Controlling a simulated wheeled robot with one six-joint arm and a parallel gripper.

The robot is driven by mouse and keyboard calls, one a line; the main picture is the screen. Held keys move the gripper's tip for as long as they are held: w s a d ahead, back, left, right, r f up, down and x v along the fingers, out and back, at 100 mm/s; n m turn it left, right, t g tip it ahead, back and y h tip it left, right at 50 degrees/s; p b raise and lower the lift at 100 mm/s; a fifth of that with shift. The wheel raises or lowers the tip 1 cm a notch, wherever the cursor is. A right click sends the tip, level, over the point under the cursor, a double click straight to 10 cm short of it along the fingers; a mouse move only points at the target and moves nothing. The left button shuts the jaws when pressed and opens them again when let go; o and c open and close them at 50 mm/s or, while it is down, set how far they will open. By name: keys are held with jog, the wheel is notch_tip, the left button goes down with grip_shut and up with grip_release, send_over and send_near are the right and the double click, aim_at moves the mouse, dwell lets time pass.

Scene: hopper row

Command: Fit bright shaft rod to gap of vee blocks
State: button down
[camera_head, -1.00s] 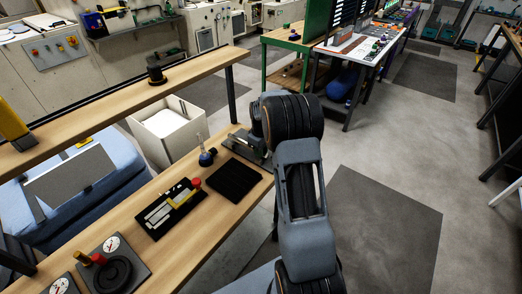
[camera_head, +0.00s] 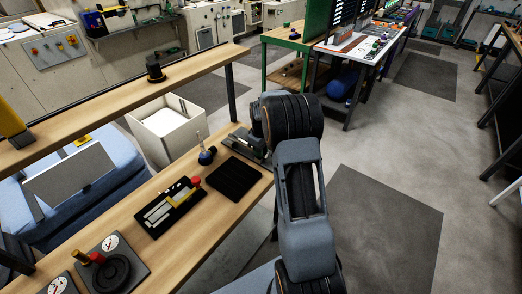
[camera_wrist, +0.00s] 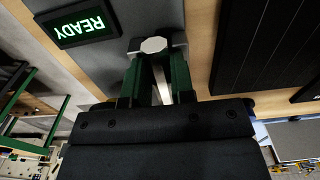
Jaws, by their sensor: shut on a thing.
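The bright shaft rod (camera_wrist: 154,46) shows in the wrist view as a pale faceted end face with part of its shaft below. In the head view, the vee block fixture (camera_head: 243,141) sits at the bench's far end, partly behind my arm. My jaws and the rod are hidden there.
A lit READY sign (camera_wrist: 86,22) stands beside the blocks. A black tray (camera_head: 170,207) and gauges (camera_head: 110,243) are farther along the bench (camera_head: 196,236).

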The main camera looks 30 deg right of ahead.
jog(key=c, duration=0.9)
grip_release()
notch_tip(320, 180, up, 14)
jog(key=shift+f+b, duration=0.1)
jog(key=shift+b, duration=0.3)
